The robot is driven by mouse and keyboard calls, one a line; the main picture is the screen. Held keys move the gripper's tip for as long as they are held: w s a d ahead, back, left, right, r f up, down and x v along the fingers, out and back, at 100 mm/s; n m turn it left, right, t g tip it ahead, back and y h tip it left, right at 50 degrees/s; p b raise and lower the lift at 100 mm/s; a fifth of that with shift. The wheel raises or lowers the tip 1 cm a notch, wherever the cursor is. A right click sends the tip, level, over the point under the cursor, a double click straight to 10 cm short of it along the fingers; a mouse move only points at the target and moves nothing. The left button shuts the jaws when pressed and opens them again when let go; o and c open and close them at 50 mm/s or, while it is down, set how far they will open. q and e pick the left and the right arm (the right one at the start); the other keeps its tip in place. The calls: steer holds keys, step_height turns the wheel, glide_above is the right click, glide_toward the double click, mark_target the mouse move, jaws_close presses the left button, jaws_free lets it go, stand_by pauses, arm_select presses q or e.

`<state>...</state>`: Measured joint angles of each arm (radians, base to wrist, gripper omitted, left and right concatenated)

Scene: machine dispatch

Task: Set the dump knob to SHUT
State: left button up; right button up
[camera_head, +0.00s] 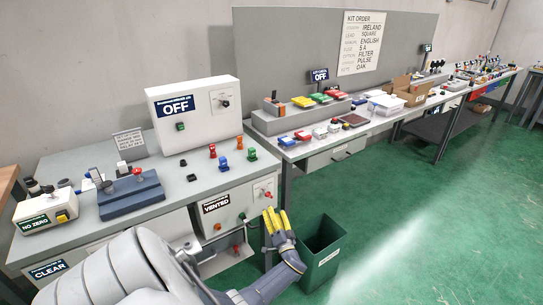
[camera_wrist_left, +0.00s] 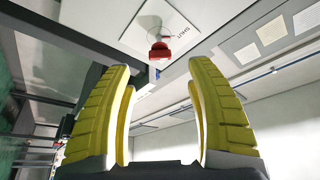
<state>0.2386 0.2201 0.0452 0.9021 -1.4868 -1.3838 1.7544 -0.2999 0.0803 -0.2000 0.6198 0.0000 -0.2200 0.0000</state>
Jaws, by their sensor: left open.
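The red dump knob (camera_head: 268,194) sits on a white plate at the right of the front panel, beside a sign (camera_head: 216,204) that reads VENTED. In the left wrist view the knob (camera_wrist_left: 160,51) shows on its white plate (camera_wrist_left: 150,25), with a printed SHUT mark to its right. My left gripper (camera_head: 275,212) is open and empty, with its yellow fingers just in front of and below the knob. In the wrist view the knob lies beyond the gap between the fingertips (camera_wrist_left: 160,68), apart from both. My right gripper is not in view.
A green bin (camera_head: 322,250) stands on the floor right of my left gripper. The bench top (camera_head: 190,190) above holds a blue fixture (camera_head: 131,195) and several coloured pegs. Another red knob (camera_head: 236,249) sits lower on the front. Open green floor lies to the right.

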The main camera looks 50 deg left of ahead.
arm_select(q)
steer(key=shift+v, duration=1.5)
